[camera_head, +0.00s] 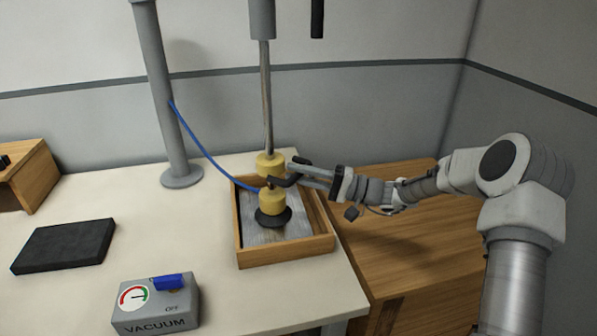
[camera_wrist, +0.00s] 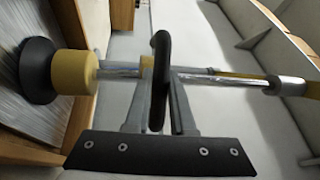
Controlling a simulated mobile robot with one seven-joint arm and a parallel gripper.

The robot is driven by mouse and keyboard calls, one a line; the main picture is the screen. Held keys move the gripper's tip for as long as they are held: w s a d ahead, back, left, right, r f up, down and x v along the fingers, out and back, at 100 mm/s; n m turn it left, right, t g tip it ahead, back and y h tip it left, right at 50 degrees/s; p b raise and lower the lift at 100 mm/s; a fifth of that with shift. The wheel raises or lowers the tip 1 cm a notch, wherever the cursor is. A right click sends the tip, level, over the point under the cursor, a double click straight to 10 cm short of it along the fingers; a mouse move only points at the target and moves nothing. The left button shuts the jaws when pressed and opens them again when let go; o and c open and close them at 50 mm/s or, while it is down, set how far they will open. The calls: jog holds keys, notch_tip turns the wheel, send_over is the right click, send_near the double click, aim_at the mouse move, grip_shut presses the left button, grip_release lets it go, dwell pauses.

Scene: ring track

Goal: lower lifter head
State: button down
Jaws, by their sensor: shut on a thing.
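The lifter head has a yellow body (camera_head: 271,204) with a black suction cup (camera_head: 273,218) below it, and hangs upright on a metal rod (camera_head: 266,95). In the wrist view the yellow body (camera_wrist: 75,72) and cup (camera_wrist: 38,70) lie at the left. The cup is low inside a wooden tray (camera_head: 287,256), at or just above a grey plate (camera_head: 295,226); I cannot tell whether they touch. My gripper (camera_head: 293,177) is shut on the head's black handle (camera_wrist: 161,60), from the right.
A grey vacuum box (camera_head: 155,305) with a gauge and blue switch (camera_head: 173,281) reads OFF. A black pad (camera_head: 64,245) lies left. A grey post (camera_head: 165,90) stands behind with a blue hose (camera_head: 205,152). A wooden cabinet (camera_head: 400,245) stands under my arm.

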jog(key=shift+f, duration=0.1)
jog(key=c, duration=0.8)
grip_release()
jog(key=shift+o, duration=0.2)
jog(key=v, duration=1.7)
jog(key=shift+d, duration=0.25)
jog(key=shift+s+a, duration=0.1)
